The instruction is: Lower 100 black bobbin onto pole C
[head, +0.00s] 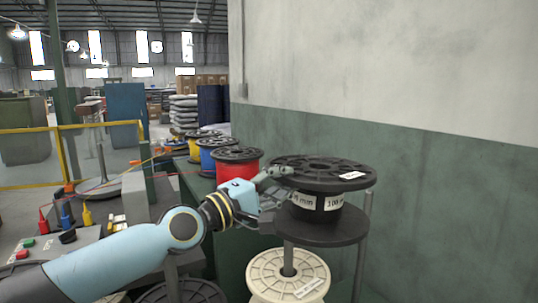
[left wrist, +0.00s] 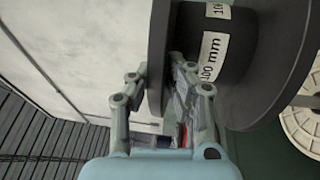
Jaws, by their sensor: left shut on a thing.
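A black bobbin (head: 316,210) with a white "100 mm" label is held upright above a cream spool (head: 288,276). My left gripper (head: 279,185) is shut on the near left edge of its upper flange. In the left wrist view the fingers (left wrist: 158,92) sit on both sides of the flange, and the label (left wrist: 211,58) faces the camera. A grey pole (head: 288,258) stands in the cream spool's hole and reaches up to the bobbin's lower flange. Whether it enters the bobbin's bore is hidden, and no letter C is readable. My right gripper is out of view.
Red (head: 237,166), blue (head: 217,153) and yellow (head: 200,145) spools stand in a row behind my left gripper. A grey upright (head: 363,235) stands close at the bobbin's right. A green and white wall (head: 430,180) is behind. A dark spool (head: 180,292) is low in front.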

